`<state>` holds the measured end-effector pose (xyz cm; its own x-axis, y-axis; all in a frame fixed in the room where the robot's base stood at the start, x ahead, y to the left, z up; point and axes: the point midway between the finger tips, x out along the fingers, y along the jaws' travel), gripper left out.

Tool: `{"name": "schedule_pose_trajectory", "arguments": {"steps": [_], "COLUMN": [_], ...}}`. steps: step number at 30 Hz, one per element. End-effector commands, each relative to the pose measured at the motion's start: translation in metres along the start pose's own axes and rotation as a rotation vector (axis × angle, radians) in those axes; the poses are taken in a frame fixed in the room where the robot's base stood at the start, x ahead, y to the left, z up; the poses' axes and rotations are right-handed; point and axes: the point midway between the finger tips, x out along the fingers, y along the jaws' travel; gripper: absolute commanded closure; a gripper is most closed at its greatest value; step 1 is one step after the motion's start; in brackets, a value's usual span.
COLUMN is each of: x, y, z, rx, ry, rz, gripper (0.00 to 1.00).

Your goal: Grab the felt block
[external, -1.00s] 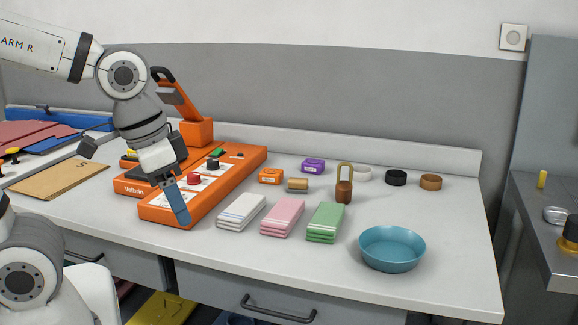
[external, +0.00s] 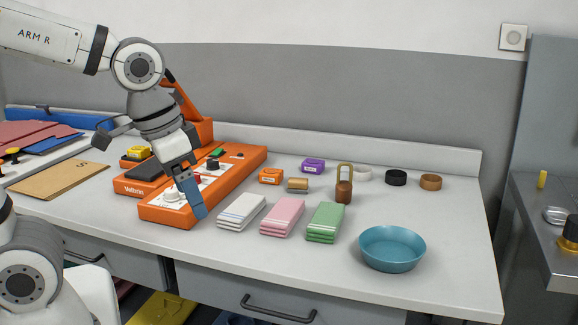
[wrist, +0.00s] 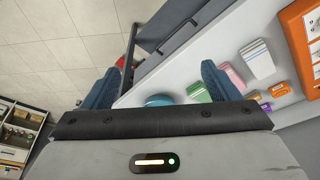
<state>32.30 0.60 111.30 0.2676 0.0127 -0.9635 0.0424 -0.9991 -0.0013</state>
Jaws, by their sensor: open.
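A small tan block with a grey underside (external: 298,185), which looks like the felt block, lies on the white counter behind the folded cloths in the external view. I cannot make it out surely in the wrist view. My gripper (external: 196,205) hangs over the front of the orange machine, left of the white folded cloth and well short of the block. In the wrist view its two blue fingers (wrist: 158,82) are spread wide with nothing between them held.
White (external: 241,211), pink (external: 282,217) and green (external: 325,222) folded cloths lie between my gripper and a teal bowl (external: 392,248). An orange box (external: 270,176), a purple box (external: 312,166) and a brown padlock-shaped item (external: 344,190) stand around the block. The orange machine (external: 240,165) is under my arm.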

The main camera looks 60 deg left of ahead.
Motion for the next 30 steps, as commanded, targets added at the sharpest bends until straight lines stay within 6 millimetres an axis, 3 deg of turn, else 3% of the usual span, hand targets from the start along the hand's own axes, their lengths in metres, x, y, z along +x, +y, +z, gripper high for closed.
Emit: {"name": "schedule_pose_trajectory", "arguments": {"steps": [8, 14, 18, 24, 30], "x": [0.027, 0.065, 0.102, 0.166, 0.221], "y": [-0.051, -0.11, -0.161, -0.243, -0.311], "z": [-0.122, -0.206, -0.255, -0.305, -0.328], "rx": [-0.219, -0.39, -0.51, -0.679, -0.811], "ry": [0.014, 0.035, 0.051, 0.076, 0.1], "rz": [-0.073, -0.13, -0.171, -0.231, -0.277], "gripper": [0.18, 0.18, 0.18, 0.18, 0.18]}}
